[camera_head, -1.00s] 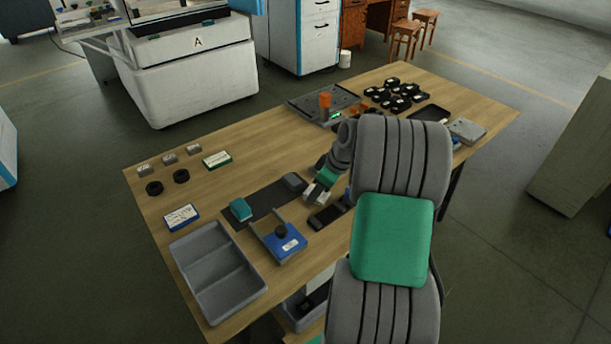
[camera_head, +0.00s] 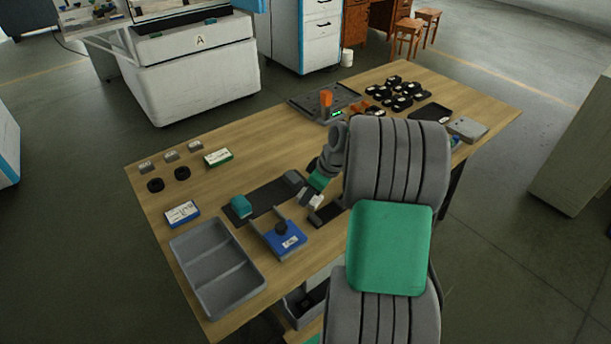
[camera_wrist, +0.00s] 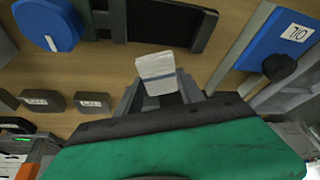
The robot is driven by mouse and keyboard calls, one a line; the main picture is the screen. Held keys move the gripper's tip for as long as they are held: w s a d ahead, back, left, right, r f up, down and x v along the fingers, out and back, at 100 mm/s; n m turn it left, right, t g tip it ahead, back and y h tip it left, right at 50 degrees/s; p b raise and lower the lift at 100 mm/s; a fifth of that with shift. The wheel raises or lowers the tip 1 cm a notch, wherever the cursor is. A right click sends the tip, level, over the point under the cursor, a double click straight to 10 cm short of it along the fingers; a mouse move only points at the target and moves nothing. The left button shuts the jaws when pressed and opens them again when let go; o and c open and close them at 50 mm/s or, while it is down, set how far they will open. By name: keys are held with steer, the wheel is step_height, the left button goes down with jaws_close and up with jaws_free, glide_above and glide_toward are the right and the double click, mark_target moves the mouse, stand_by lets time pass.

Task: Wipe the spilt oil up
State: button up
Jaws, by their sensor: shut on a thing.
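My gripper (camera_head: 313,199) is low over the middle of the table, with its fingers pointing down. It is shut on a small white folded cloth with a blue-grey stripe, which shows clearly between the fingers in the wrist view (camera_wrist: 157,72). In the head view the cloth (camera_head: 316,202) is a small pale patch beside a black flat holder (camera_head: 330,213). I cannot tell whether the cloth touches the table. I cannot make out any spilt oil in either view; my arm hides part of the table.
A blue fixture with a black knob (camera_head: 287,243) and a grey divided tray (camera_head: 218,267) are at the near left. A dark mat (camera_head: 265,199) carries a teal block (camera_head: 241,206) and a grey block (camera_head: 293,178). Bare wood (camera_head: 245,150) lies behind the mat.

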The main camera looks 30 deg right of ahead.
steer(key=shift+a, duration=1)
steer(key=shift+a+r+p, duration=0.15)
steer(key=shift+r+p, duration=0.15)
steer(key=shift+r, duration=0.05)
step_height(320, 180, up, 2)
steer(key=shift+w+p, duration=0.15)
steer(key=shift+p, duration=0.15)
steer(key=shift+d+r+p, duration=0.2)
steer(key=shift+r+p, duration=0.5)
steer(key=shift+r, duration=0.25)
steer(key=shift+s+r+p, duration=0.2)
steer(key=shift+r+p, duration=0.9)
steer(key=shift+r, duration=0.65)
